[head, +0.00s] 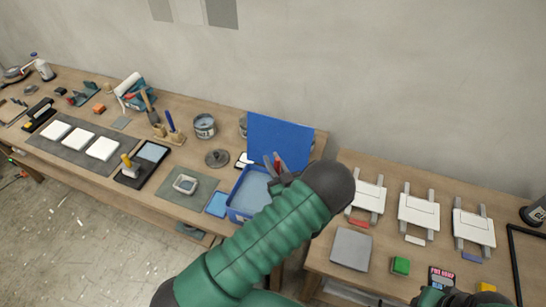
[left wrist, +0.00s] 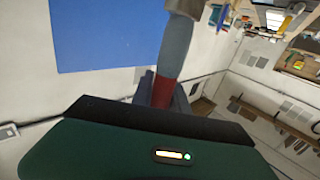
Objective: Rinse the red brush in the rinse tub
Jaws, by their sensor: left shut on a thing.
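The blue rinse tub (head: 233,214) sits near the right end of the left table, with bluish liquid showing inside. My left gripper (head: 277,172) is shut on the red brush (head: 278,162) above the tub's right rear side. In the left wrist view the red part of the brush (left wrist: 162,92) sits between the fingers, with a grey part above it. My forearm hides the tub's right side, and I cannot tell whether the bristles touch the liquid. A dark and green part of my right arm shows at the bottom edge; its jaws cannot be made out.
A blue upright panel (head: 280,138) stands behind the tub. A blue sponge or cloth (head: 217,204) lies left of it. Tins (head: 205,126), a mat with white tiles (head: 75,158) and a brush stand fill the left table. White frames (head: 419,212) and a green block (head: 400,266) are on the right table.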

